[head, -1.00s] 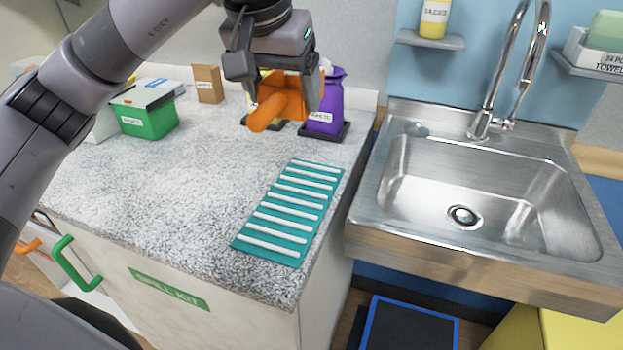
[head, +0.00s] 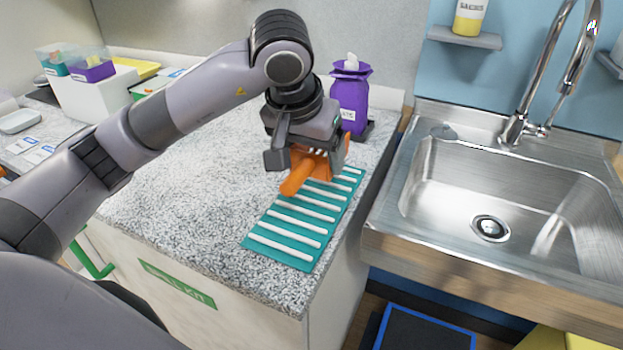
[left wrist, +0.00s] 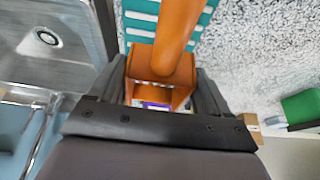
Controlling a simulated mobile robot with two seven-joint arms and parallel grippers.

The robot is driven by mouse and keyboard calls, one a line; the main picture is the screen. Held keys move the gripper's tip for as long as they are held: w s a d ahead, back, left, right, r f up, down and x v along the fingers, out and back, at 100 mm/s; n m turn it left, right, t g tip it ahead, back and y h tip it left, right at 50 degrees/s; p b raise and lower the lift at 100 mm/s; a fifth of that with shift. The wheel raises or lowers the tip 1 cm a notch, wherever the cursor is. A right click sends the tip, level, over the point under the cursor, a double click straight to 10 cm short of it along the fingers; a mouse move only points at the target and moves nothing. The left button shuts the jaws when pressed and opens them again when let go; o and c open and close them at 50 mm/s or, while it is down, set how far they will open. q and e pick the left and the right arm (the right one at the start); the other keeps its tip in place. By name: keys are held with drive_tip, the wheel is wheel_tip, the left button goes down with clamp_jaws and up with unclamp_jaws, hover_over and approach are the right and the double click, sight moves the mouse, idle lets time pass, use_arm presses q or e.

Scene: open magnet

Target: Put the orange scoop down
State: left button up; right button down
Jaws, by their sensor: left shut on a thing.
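The orange scoop (head: 301,177) is held in my left gripper (head: 306,159), which is shut on it. The scoop is over the far part of the teal mat with white ribs (head: 285,232), near the counter's right edge. I cannot tell for sure whether it touches the mat. In the left wrist view the scoop (left wrist: 175,45) sits between the fingers of the left gripper (left wrist: 165,88). Its handle runs up the picture, over the teal mat (left wrist: 138,22). My right gripper is not in view.
A purple bottle (head: 350,97) stands behind the gripper at the back of the counter. A steel sink (head: 465,185) with a tall tap (head: 535,80) is to the right. The speckled counter (head: 190,210) left of the mat is clear. Bins (head: 95,72) stand at the far left.

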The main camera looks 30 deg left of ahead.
use_arm(q)
drive_tip(key=shift+f, duration=2.65)
drive_tip(key=shift+f, duration=0.15)
drive_tip(key=o, duration=1)
drive_tip(key=shift+r, duration=0.4)
drive_tip(key=v, duration=1.1)
drive_tip(key=shift+s+r, duration=0.2)
drive_tip(key=shift+r, duration=0.1)
